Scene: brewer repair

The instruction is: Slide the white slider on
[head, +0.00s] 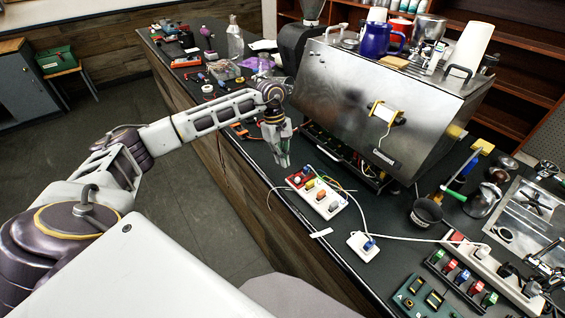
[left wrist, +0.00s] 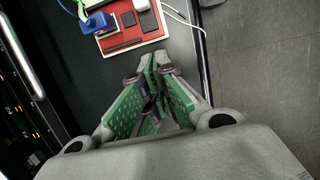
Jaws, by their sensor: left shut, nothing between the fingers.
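A narrow red-and-white board (head: 333,210) lies on the dark counter in front of the metal machine and carries several small coloured parts. A small white part sits on its red end (head: 292,181); I cannot tell for sure whether this is the white slider. In the left wrist view a red board (left wrist: 135,46) lies beyond the fingertips, with a blue block (left wrist: 98,22), dark pieces and a small white piece (left wrist: 141,5). My left gripper (head: 283,163) points down beside the red end, apart from it. Its green-padded fingers (left wrist: 154,62) are shut and empty. My right gripper is not in view.
The big metal machine (head: 375,95) stands close behind the board. A white plate with a blue plug (head: 362,246) lies to the right, with a white cable running to a power strip (head: 490,264). Thin wires cross nearby. The counter's front edge is close to the board.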

